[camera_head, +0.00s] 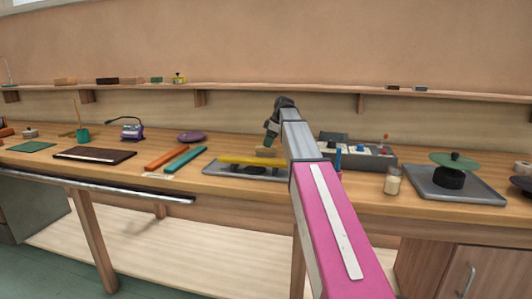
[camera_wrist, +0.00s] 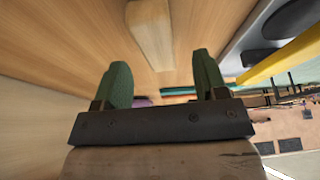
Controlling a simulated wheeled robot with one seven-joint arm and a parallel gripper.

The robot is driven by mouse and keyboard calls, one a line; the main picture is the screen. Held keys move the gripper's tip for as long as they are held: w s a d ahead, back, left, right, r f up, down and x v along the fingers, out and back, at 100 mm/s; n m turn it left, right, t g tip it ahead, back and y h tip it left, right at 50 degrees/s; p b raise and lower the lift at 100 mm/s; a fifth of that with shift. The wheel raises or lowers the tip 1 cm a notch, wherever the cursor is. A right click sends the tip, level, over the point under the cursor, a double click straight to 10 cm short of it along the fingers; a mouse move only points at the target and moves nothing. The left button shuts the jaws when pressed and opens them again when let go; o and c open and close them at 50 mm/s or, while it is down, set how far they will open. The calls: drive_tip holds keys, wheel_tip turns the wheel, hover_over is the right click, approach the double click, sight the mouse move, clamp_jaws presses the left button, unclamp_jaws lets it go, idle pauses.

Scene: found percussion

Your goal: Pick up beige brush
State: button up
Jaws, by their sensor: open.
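The beige brush (camera_wrist: 150,35) shows in the wrist view as a pale, blocky, elongated shape on the wooden worktop, beyond the gap between my fingers. In the head view a small beige piece (camera_head: 266,152), likely the same brush, shows just below my gripper (camera_head: 271,136), behind the yellow bar. My gripper (camera_wrist: 162,70) has two green fingers spread apart, with nothing between them. It is above the bench and apart from the brush.
A yellow bar (camera_head: 250,160) lies across a grey tray (camera_head: 228,171), close beside the brush; the bar also shows in the wrist view (camera_wrist: 280,65). Teal (camera_head: 186,159) and orange (camera_head: 164,158) bars lie left. A grey box (camera_head: 372,159) and glass jar (camera_head: 392,182) stand right.

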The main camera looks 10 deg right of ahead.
sight(266, 149)
drive_tip(key=shift+x, duration=2.05)
drive_tip(key=shift+d+f, duration=0.15)
drive_tip(key=shift+f, duration=0.15)
drive_tip(key=c, duration=1)
